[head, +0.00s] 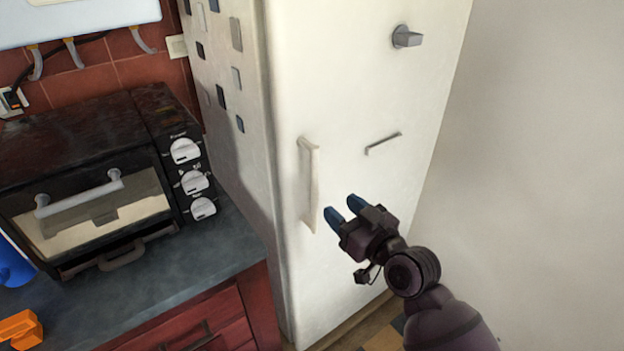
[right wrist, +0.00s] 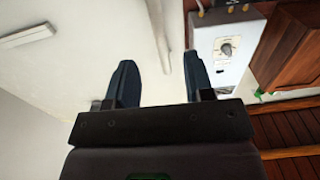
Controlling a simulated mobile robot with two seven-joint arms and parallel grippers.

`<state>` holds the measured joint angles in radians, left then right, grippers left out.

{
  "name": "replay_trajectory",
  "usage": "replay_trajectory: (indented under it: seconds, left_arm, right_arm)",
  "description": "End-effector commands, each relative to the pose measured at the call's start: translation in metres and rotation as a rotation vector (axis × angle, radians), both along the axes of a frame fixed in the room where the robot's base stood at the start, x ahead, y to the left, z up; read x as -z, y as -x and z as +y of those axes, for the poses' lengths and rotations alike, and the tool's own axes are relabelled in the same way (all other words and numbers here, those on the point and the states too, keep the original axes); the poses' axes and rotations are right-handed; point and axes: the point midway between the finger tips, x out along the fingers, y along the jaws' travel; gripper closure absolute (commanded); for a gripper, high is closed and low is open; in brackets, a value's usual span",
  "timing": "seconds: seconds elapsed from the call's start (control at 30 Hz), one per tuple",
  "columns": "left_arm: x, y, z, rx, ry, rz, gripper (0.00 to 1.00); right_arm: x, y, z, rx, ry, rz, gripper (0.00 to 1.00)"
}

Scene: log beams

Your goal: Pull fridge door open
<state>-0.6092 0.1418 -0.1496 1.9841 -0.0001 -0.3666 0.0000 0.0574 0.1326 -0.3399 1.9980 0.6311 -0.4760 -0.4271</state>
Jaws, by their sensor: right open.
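The white fridge (head: 370,90) stands in the middle of the head view with its door shut. Its long white vertical handle (head: 310,185) is near the door's left edge. My right gripper (head: 344,212) is in front of the door, just right of the handle's lower end. It is open and empty, its two blue fingers pointing toward the door. In the right wrist view, the handle (right wrist: 157,30) shows beyond and between the open fingertips (right wrist: 160,72); I cannot tell the exact gap. My left gripper is not in view.
A black toaster oven (head: 90,180) stands on the dark counter (head: 190,270) left of the fridge. An orange object (head: 20,328) and a blue object (head: 14,265) sit at the counter's left. A bare wall (head: 550,130) is at the right.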

Motion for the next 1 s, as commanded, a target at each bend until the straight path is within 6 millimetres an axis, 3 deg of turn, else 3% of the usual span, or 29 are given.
replay_trajectory:
  seconds: [0.5,1.0]
  left_arm:
    - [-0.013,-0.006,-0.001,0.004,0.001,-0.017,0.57]
    - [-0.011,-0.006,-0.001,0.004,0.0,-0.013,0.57]
  right_arm:
    - [-0.001,-0.066,0.048,0.0,-0.001,0.001,0.52]
    - [-0.001,-0.077,0.056,0.001,-0.001,-0.001,0.52]
